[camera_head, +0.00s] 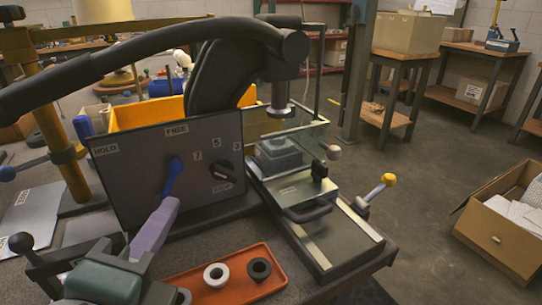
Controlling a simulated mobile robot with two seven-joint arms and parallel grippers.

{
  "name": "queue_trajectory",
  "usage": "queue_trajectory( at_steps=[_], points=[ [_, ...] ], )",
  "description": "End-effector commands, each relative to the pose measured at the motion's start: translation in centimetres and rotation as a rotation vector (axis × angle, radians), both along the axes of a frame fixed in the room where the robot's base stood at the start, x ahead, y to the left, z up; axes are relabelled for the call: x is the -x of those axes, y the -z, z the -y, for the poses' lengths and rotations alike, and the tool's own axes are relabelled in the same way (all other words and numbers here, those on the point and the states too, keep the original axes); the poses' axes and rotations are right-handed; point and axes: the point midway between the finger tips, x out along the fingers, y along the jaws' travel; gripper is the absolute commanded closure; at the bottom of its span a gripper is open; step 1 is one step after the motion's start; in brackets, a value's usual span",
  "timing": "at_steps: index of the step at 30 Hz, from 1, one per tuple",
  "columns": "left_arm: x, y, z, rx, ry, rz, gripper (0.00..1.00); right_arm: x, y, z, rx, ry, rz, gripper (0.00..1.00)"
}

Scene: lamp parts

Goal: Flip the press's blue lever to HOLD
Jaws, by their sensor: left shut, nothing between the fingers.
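The press has an upright dark panel (130,185) with a HOLD label at its upper left and a FREE label at its top middle. The blue lever (174,168) on the panel points up, toward FREE. My left gripper (167,208) comes in from the lower left with its lavender fingers shut and empty. Its tips are at the lever's lower end in the picture; I cannot tell whether they touch it. My right gripper is not in view.
A black dial (221,169) sits right of the lever. An orange tray (245,285) with a white ring (216,274) and a black ring (260,268) lies in front. The press's dark arm (150,45) crosses above the panel.

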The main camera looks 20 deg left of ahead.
Motion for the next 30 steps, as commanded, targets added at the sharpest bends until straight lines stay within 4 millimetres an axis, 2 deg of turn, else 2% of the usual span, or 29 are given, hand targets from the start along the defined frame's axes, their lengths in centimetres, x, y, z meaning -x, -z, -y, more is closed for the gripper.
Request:
queue_trajectory(
  at_steps=[11, 14, 24, 30],
  points=[
    [-0.4, -0.1, -0.2, 0.0, -0.001, 0.002, 1.0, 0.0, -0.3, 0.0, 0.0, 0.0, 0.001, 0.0],
    [-1.5, 0.0, -0.6, 0.0, -0.001, 0.003, 1.0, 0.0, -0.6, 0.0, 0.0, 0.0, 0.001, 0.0],
    [-7.0, 1.1, -3.0, 0.001, -0.003, 0.002, 1.0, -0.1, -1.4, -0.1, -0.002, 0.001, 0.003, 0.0],
    [-8.8, 1.6, -3.7, 0.001, -0.002, 0.001, 1.0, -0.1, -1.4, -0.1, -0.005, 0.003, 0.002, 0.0]
  ],
)
